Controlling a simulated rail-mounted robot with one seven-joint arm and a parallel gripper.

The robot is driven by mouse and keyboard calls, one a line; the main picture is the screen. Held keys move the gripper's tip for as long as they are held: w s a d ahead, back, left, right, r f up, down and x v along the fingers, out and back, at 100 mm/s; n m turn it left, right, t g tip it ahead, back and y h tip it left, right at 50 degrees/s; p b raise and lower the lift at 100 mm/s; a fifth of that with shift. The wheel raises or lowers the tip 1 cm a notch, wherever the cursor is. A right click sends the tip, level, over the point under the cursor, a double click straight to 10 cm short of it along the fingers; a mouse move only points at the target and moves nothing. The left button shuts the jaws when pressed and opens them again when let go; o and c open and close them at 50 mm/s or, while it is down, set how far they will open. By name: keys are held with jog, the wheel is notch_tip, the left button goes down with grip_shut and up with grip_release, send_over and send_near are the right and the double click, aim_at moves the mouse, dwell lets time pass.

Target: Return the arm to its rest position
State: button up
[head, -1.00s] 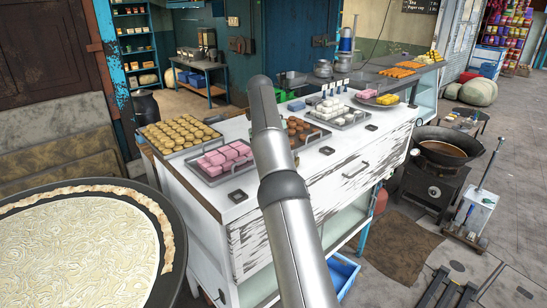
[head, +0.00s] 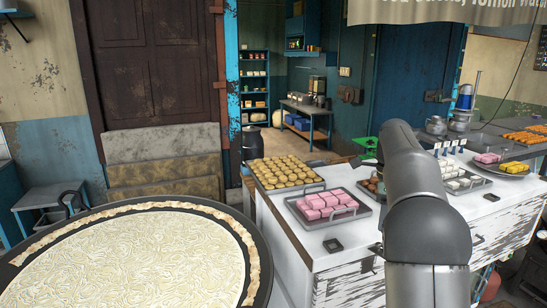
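My grey arm (head: 420,210) rises in the right half of the head view, in front of the white sweets counter. Its far end bends away behind the forearm, and my gripper is out of sight. Whether it holds anything cannot be seen. A wide dark pan (head: 262,268) with a pale, milky, wrinkled surface (head: 135,265) and a tan crust along its rim fills the lower left. The visible part of my arm is to the right of the pan and apart from it in the picture.
The white counter (head: 300,248) carries trays of round tan sweets (head: 284,172), pink blocks (head: 328,204) and white sweets (head: 466,180). A plate of yellow and pink sweets (head: 512,168) is at the right. A grey stool (head: 50,198) stands at the left. Floor shows before the doorway.

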jog(key=s+a+f+n+b, duration=0.1)
jog(key=s+a+f+n, duration=0.3)
jog(key=s+n, duration=0.3)
jog(key=s+a+f+n+t, duration=0.1)
jog(key=s+a+f+n, duration=0.4)
jog(key=s, duration=1)
jog(key=s+a+f+n+t+b, duration=0.1)
jog(key=s+a+f+n, duration=0.3)
jog(key=s+n, duration=0.7)
notch_tip(320, 180, down, 3)
jog(key=shift+a+r+b, duration=0.15)
jog(key=shift+a+b, duration=0.15)
jog(key=shift+a, duration=0.05)
